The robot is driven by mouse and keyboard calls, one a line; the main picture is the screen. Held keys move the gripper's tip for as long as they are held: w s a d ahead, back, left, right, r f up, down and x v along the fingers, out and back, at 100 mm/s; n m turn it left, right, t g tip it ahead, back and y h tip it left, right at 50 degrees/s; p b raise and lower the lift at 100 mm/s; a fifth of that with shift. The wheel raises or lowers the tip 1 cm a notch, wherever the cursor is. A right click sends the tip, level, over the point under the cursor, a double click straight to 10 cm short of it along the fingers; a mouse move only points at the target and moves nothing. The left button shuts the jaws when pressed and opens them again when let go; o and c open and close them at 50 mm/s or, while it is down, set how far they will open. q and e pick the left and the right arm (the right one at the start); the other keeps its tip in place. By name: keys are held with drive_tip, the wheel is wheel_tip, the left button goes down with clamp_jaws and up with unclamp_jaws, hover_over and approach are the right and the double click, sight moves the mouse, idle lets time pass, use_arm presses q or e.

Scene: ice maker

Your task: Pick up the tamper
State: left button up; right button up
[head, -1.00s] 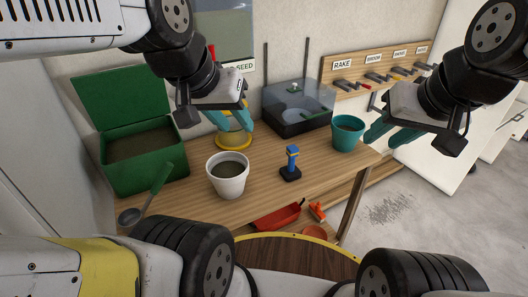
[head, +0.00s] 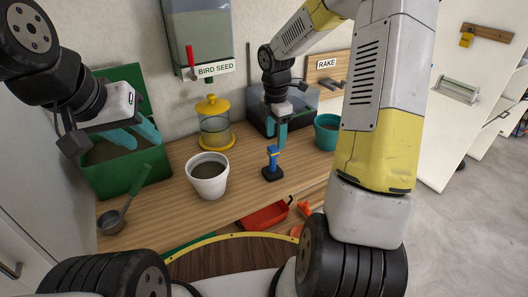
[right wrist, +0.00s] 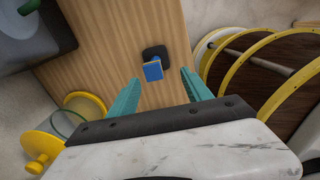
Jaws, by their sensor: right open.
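The tamper (head: 272,165) stands upright on the wooden table, with a blue handle, a thin yellow band and a black square base. In the right wrist view the tamper (right wrist: 153,68) lies ahead of the gap between my fingertips, seen from above. My right gripper (head: 281,133) is above and just behind the tamper in the head view, fingers downward. In the right wrist view its teal fingers are spread and empty. My left gripper (head: 140,139) is in front of the green bin at left, fingers apart and empty.
A white pot (head: 208,180) stands left of the tamper and a teal pot (head: 326,136) to the right. A yellow-lidded feeder (head: 213,122) and a dark clear-topped box (head: 259,122) stand behind. The green bin (head: 115,178) is at left.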

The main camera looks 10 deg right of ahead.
sight(273, 159)
drive_tip(key=shift+n, duration=0.9)
drive_tip(key=f, duration=0.1)
drive_tip(key=w+f, duration=0.1)
drive_tip(key=f, duration=0.1)
drive_tip(key=shift+w+f, duration=0.25)
drive_tip(key=shift+f, duration=0.15)
wheel_tip(273, 159, down, 8)
drive_tip(key=shift+a+r, duration=0.1)
drive_tip(key=shift+r, duration=0.15)
clamp_jaws()
